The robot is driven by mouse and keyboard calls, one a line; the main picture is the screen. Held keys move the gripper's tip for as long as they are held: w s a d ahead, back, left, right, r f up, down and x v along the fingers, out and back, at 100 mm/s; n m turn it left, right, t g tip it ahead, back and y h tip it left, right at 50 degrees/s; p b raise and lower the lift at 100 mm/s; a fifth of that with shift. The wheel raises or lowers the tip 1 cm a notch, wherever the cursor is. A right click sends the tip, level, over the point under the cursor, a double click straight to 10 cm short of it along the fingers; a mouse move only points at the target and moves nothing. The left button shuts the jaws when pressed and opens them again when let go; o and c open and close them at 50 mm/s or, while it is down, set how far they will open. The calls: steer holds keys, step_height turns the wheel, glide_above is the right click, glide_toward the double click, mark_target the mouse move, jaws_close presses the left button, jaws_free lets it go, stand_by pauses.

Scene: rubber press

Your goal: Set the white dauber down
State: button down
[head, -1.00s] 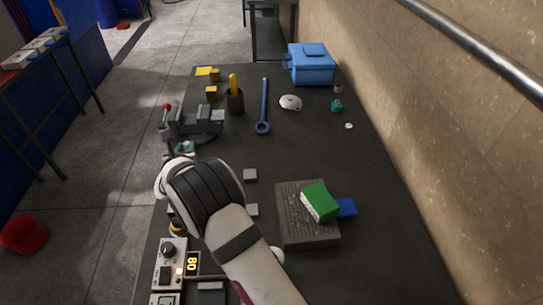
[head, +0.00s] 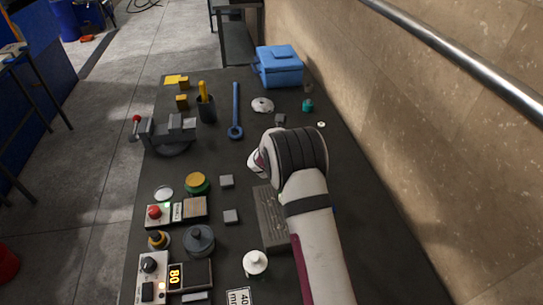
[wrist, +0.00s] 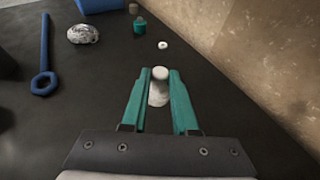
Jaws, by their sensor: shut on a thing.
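The white dauber (wrist: 158,92), a pale upright-looking cylinder with a rounded white top, sits between the teal fingers of my gripper (wrist: 160,76) in the wrist view. The fingers are shut on it. Dark tabletop shows around and beyond it; I cannot tell whether its lower end touches the table. In the head view my wrist and forearm cover the dauber and most of the gripper, over the right half of the table.
A blue wrench (head: 236,112) lies left. A textured grey plate (head: 268,215) is partly under my arm. The wall stands right.

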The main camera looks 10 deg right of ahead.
steer(key=shift+w+a+f, duration=0.75)
steer(key=shift+a+f, duration=0.4)
steer(key=shift+f, duration=0.35)
steer(key=shift+w+a+f, duration=0.8)
steer(key=shift+a+f, duration=0.3)
steer(key=shift+f, duration=0.35)
steer(key=shift+w+a+f, duration=0.75)
steer(key=shift+a+f, duration=0.4)
steer(key=shift+f, duration=0.35)
steer(key=c, duration=0.7)
jaws_free()
steer(key=shift+f, duration=0.1)
